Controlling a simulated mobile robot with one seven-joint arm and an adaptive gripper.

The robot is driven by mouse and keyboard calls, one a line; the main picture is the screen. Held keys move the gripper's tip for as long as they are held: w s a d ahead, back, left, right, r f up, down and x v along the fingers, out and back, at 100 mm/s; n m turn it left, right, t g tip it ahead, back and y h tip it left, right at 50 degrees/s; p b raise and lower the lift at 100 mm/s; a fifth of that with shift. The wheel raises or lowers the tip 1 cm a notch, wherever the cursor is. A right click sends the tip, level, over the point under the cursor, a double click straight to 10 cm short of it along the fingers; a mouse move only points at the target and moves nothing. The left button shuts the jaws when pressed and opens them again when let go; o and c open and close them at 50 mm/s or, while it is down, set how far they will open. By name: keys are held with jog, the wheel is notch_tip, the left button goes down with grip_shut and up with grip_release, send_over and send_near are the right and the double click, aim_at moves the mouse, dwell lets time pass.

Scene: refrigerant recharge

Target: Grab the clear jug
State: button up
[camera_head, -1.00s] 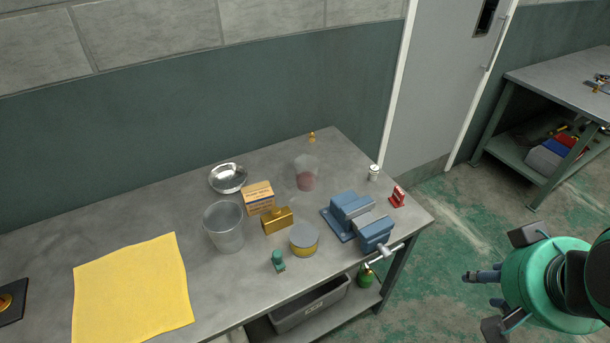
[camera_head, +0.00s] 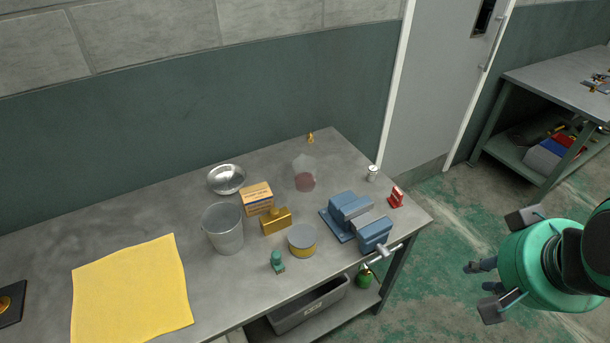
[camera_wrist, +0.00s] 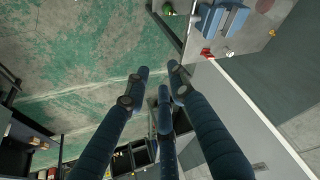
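Two see-through vessels stand upright on the grey workbench (camera_head: 60,252). A larger clear, bucket-shaped container (camera_head: 223,229) is at the front middle, left of a brass block. A smaller clear vessel (camera_head: 304,173) with a reddish lower part stands farther back, behind the vise. I cannot tell for sure which is the clear jug. My gripper (camera_head: 487,268) is at the right of the head view, over the floor and well apart from the bench. Its fingers are spread and empty.
A cardboard box (camera_head: 257,198), brass block (camera_head: 276,221), round tin (camera_head: 302,240) and green item (camera_head: 277,262) crowd the larger container's right side. A metal bowl (camera_head: 227,179) is behind it. A blue vise (camera_head: 357,220) is at right. A yellow cloth (camera_head: 130,290) lies left.

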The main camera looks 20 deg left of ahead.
jog(key=w+a+m+g+y+p, duration=0.1)
jog(key=w+a+m+g+y, duration=0.1)
jog(key=w+a, duration=0.65)
jog(key=w+a+r+m+g+y+p, duration=0.1)
jog(key=w+a+m+g+y, duration=0.15)
jog(key=w, duration=1.15)
jog(key=w+a+m+g+y+p, duration=0.1)
jog(key=w+a+m+y, duration=0.15)
jog(key=w+a, duration=0.7)
jog(key=w+a+f+m+g+y, duration=0.1)
jog(key=w+a+f, duration=0.15)
jog(key=w, duration=0.25)
jog(key=w+a+f+m+g+p, duration=0.1)
jog(key=w+a+f, duration=0.1)
jog(key=w+f, duration=0.25)
jog(key=w+a+f+m+g+y, duration=0.1)
jog(key=w+a+f, duration=0.1)
jog(key=w, duration=0.4)
jog(key=m+g+y+p, duration=0.1)
jog(key=m+g+y, duration=0.1)
jog(key=m+y, duration=0.15)
send_near(313, 160)
jog(key=w+a+f, duration=0.2)
jog(key=w+f, duration=0.1)
jog(key=shift+w+d+f, duration=0.1)
jog(key=shift+f, duration=0.15)
jog(key=shift+b+x, duration=0.5)
jog(key=shift+x, duration=3.8)
jog(key=shift+f, duration=0.1)
